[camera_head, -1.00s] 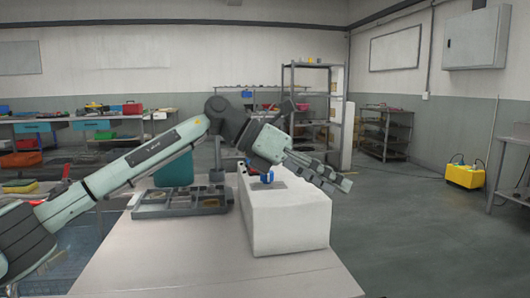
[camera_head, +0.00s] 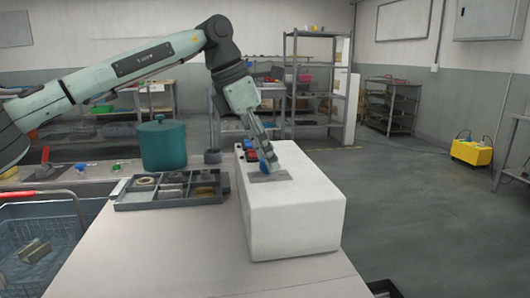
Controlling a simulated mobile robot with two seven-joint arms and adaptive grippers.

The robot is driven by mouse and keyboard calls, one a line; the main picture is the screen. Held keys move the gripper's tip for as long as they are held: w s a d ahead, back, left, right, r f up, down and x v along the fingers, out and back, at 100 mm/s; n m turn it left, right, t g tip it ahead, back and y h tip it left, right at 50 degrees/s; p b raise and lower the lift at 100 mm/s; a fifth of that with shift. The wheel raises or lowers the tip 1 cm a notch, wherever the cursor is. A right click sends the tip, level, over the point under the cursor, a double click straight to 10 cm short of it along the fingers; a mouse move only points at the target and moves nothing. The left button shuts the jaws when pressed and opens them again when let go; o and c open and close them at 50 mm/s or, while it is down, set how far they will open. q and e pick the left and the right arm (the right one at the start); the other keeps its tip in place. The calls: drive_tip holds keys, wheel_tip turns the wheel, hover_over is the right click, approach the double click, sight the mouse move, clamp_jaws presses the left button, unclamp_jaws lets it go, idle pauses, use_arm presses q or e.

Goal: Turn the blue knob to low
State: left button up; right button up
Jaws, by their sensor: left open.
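The gripper is open. My right gripper is not in view.
A grey compartment tray (camera_head: 170,197) with small parts stands left of the box, and a teal pot (camera_head: 162,145) behind it. A wire basket with red handles (camera_head: 45,235) is at the lower left. The table front is clear.

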use_arm(q)
drive_tip(key=shift+f, duration=0.15)
drive_tip(key=c, duration=0.3)
clamp_jaws()
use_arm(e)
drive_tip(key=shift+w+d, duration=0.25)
